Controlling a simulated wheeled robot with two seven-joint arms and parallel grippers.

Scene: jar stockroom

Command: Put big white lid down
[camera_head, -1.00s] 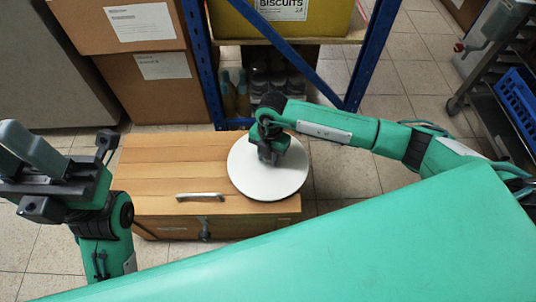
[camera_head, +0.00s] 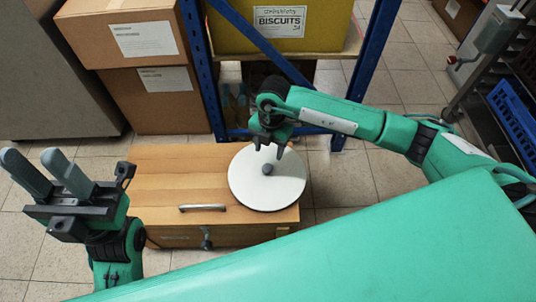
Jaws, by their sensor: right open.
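The big white lid (camera_head: 283,191) is a round white disc with a grey knob (camera_head: 267,169) near its middle. It lies flat on the right end of the wooden chest top (camera_head: 165,172), its right edge at the chest's right end. My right gripper (camera_head: 269,150) is open and empty, its fingers above the back part of the lid and apart from the knob. My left gripper (camera_head: 52,166) is open and empty at the left, its fingers pointing up, away from the lid.
A metal handle (camera_head: 202,207) lies on the chest top near its front edge. A blue shelf rack (camera_head: 211,85) with a yellow biscuits box (camera_head: 262,36) stands behind. Cardboard boxes (camera_head: 170,103) are stacked at back left. A cart with a blue crate (camera_head: 515,120) stands at right.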

